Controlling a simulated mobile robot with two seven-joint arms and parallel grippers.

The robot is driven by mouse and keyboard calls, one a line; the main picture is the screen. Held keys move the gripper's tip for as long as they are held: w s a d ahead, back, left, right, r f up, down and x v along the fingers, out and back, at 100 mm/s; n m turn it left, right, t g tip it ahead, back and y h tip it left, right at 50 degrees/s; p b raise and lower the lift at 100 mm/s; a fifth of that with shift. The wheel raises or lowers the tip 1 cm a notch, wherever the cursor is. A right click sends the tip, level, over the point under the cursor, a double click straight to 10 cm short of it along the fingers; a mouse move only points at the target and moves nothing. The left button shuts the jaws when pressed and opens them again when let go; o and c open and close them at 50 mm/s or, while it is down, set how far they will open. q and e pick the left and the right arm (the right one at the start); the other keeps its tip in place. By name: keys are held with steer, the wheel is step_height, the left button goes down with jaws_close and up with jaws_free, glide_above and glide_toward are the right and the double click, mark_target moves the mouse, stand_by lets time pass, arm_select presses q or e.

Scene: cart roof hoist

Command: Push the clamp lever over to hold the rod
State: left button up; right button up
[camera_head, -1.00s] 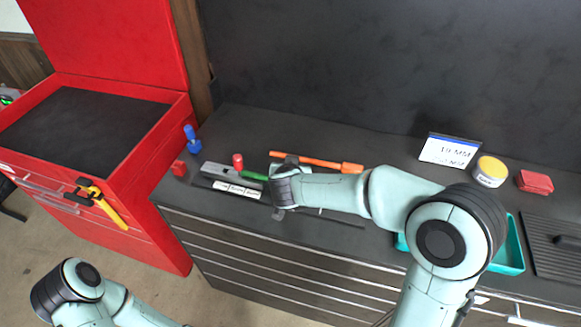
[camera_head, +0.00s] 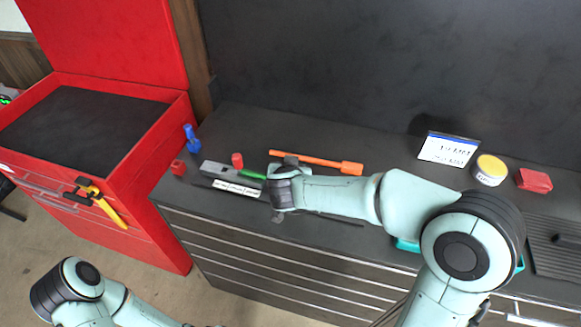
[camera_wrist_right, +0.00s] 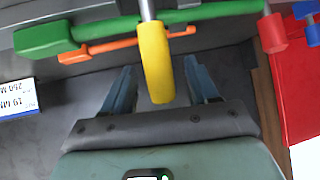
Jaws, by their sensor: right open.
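My right gripper (camera_wrist_right: 158,75) is open in the right wrist view. A yellow grip (camera_wrist_right: 156,62) on a thin metal shaft lies between its two fingers; I see no firm closure on it. A long green lever or bar (camera_wrist_right: 215,14) with a thick green end runs across beyond the fingertips. In the head view a green handle (camera_head: 252,175) shows at a grey block (camera_head: 215,169) with a white label strip, just left of my right wrist. My right wrist hides much of the fixture there, so I cannot clearly make out the clamp and rod. My left gripper is out of view.
An orange tool (camera_head: 315,162) lies behind my right wrist. Red (camera_head: 178,167) and blue (camera_head: 191,138) pieces stand left on the bench. A sign (camera_head: 448,150), yellow tin (camera_head: 490,171) and red block (camera_head: 534,181) are at right. A red tool chest (camera_head: 125,150) stands left.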

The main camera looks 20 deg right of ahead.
steer(key=v, duration=1)
steer(key=shift+s+r, duration=0.25)
steer(key=shift+r, duration=0.05)
steer(key=shift+a+f, duration=0.1)
steer(key=shift+a, duration=0.05)
